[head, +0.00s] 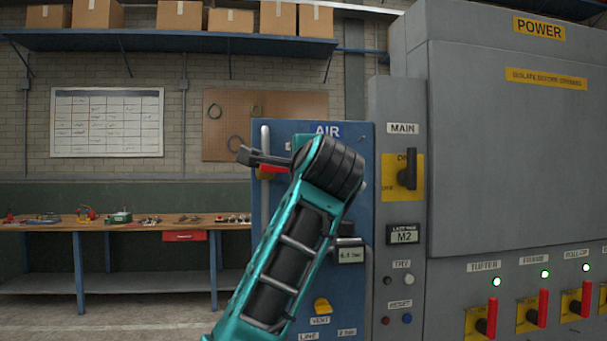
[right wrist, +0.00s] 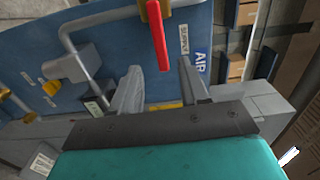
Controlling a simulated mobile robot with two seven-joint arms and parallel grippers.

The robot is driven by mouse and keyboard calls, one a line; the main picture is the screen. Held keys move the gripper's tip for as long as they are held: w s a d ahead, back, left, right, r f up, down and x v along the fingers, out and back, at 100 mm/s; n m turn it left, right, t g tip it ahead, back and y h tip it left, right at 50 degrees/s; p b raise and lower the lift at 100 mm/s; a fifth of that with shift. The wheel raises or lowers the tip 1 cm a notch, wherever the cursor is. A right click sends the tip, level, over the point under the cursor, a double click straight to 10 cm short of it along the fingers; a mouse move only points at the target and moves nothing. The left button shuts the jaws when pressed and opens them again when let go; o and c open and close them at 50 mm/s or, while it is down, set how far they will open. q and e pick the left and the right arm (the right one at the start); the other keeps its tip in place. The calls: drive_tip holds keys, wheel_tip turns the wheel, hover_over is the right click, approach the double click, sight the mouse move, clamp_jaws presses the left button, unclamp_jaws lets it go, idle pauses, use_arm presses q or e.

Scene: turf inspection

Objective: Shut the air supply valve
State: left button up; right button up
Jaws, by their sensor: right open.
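The air supply valve has a red lever (right wrist: 158,35) on a brass body (right wrist: 170,4), beside the SUPPLY label on the blue AIR panel (head: 362,260). The lever lies roughly crosswise to the grey pipe. In the head view only a short red piece of the lever (head: 272,169) shows; my right arm hides the rest. My right gripper (right wrist: 160,80) is open, its fingers on either side of the lever's free end, with gaps visible. I cannot tell how deep the lever reaches between them. It also shows in the head view (head: 245,157). My left gripper is not in view.
The MAIN switch (head: 408,170) and the grey POWER cabinet (head: 500,150) stand to the right. A workbench (head: 150,225) runs along the back wall.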

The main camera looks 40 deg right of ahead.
drive_tip(key=shift+v, duration=1.75)
